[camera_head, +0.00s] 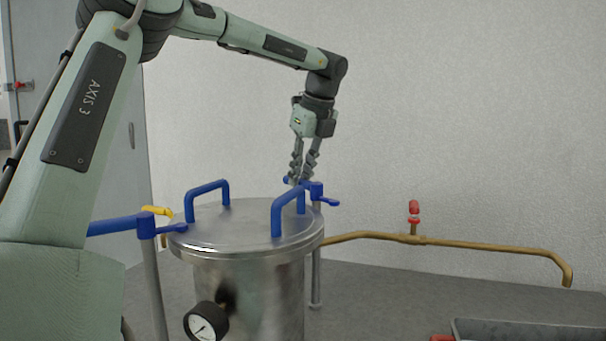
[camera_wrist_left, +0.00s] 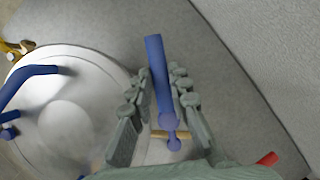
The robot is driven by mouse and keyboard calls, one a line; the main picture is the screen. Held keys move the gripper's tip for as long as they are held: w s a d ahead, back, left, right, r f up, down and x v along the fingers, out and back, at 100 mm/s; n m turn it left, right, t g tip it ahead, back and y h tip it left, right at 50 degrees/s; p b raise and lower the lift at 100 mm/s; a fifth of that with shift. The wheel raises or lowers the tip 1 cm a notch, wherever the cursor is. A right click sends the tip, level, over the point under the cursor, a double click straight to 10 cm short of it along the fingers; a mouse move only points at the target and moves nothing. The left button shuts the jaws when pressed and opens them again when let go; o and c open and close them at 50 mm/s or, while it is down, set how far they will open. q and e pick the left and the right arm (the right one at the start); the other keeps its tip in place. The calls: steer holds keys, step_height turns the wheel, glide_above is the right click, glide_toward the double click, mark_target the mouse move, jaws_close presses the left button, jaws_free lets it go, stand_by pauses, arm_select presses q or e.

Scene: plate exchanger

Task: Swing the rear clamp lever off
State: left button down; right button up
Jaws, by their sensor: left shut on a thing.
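The rear clamp lever (camera_head: 317,190) is blue and sits on a post behind the lid's right side. In the left wrist view the blue lever (camera_wrist_left: 155,52) runs lengthwise between the fingers, its far end beyond the tips. My left gripper (camera_head: 298,180) comes down from above and is shut on the lever; its fingers (camera_wrist_left: 160,74) lie on both sides of the bar. The round metal lid (camera_head: 235,228) rests on the vessel (camera_head: 265,292); in the wrist view the lid (camera_wrist_left: 75,120) lies left of the lever. My right gripper is not in view.
Two blue handles (camera_head: 207,188) (camera_head: 276,216) rise from the lid, one close to my fingers. Another blue lever (camera_head: 115,225) stands on a post at the left. A brass pipe (camera_head: 460,244) runs along the wall. A dark tray (camera_head: 525,332) lies front right.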

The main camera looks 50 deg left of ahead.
mark_target(313, 183)
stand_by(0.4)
arm_select(q)
steer(key=c, duration=1.4)
jaws_free()
steer(key=shift+c, duration=0.2)
steer(key=v, duration=1.2)
